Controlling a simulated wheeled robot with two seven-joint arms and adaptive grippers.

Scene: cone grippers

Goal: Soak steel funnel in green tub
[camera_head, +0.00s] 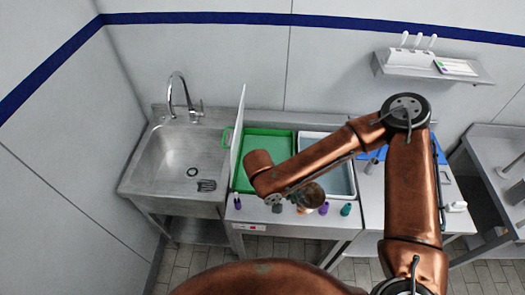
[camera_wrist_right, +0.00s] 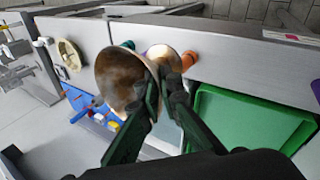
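The steel funnel (camera_wrist_right: 118,80), with a wide, shiny, brown-tinged mouth, is between the dark fingers of my right gripper (camera_wrist_right: 160,88), which looks shut on its narrow part. In the head view the funnel (camera_head: 313,194) is over the front counter edge, right of and apart from the green tub. My right gripper there is largely hidden by my arm. The green tub (camera_head: 270,133) lies right of the sink, partly covered by my arm; it shows in the wrist view (camera_wrist_right: 251,112) at lower right. My left gripper is not in view.
An upright white board (camera_head: 237,132) stands between the sink (camera_head: 170,160) and the tub. A pale tray (camera_head: 347,184) is right of the tub. Small bottles, including purple (camera_head: 323,209) and teal (camera_head: 346,209) ones, line the front edge. A cream funnel-like piece (camera_wrist_right: 67,54) lies farther off.

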